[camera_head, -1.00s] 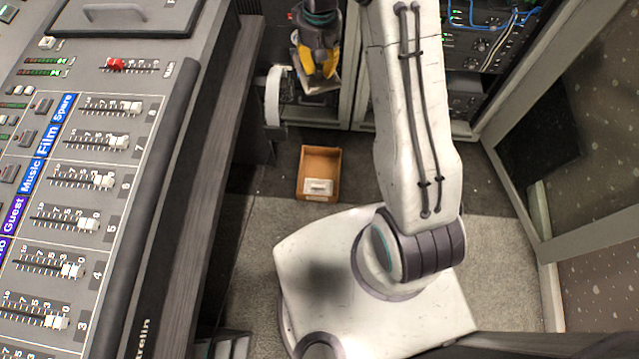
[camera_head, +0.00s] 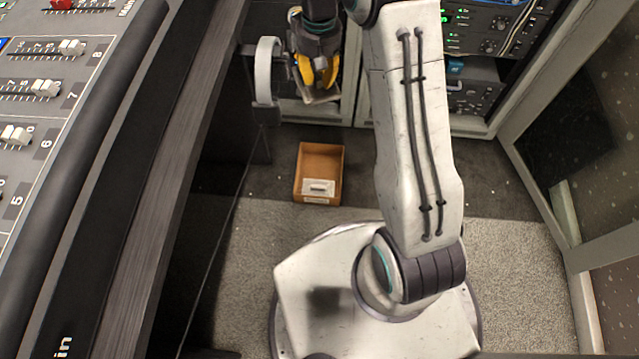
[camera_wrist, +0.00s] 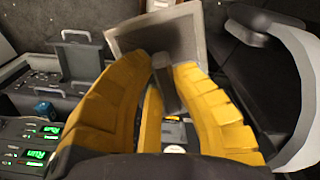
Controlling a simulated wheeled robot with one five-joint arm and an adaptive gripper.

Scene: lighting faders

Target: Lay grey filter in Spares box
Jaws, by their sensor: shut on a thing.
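The grey filter (camera_head: 320,98) is a flat framed square, held at the yellow fingertips of my gripper (camera_head: 318,78). In the wrist view the filter (camera_wrist: 160,38) sticks out beyond the fingers (camera_wrist: 175,85), which are closed on its small grey tab. The Spares box (camera_head: 321,160) is an open brown tray on the floor, with a white label at its near end, too small to read. My gripper is above and beyond the box in the head view, clear of it.
The mixing console (camera_head: 85,110) with its faders stands on the left. A white curved band (camera_head: 265,72) is just left of my gripper. Equipment racks (camera_head: 480,60) are at the back and a glass-panelled frame (camera_head: 570,130) at the right. Floor around the box is clear.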

